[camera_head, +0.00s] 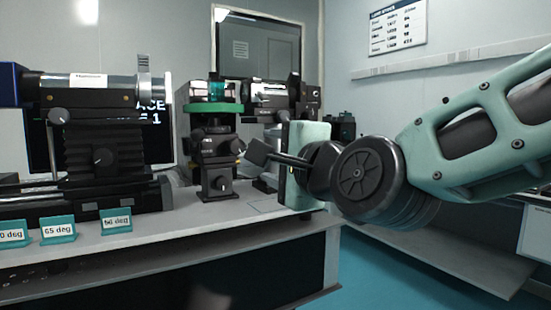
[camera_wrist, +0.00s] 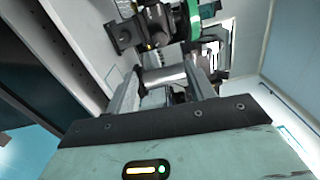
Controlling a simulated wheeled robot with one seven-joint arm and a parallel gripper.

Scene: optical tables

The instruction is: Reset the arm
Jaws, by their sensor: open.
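My arm (camera_head: 465,135) reaches in from the right in the head view, bent at a dark round joint. My gripper (camera_head: 262,154) points left over the right end of the optical table (camera_head: 250,208), close to the black mount with the green ring (camera_head: 214,108). In the wrist view my gripper (camera_wrist: 163,72) has its two fingers spread apart. A pale grey cylinder (camera_wrist: 165,76) shows between them in the picture; I cannot tell how far beyond the fingers it lies. Nothing is visibly gripped. The green-ringed mount (camera_wrist: 188,18) also shows at the top of the wrist view.
A large black optical stage with a silver barrel (camera_head: 100,82) stands at the left. Teal angle labels (camera_head: 58,230) line the table's front edge. Another dark instrument (camera_head: 285,97) stands behind my gripper. Blue floor (camera_head: 385,275) is open at the lower right.

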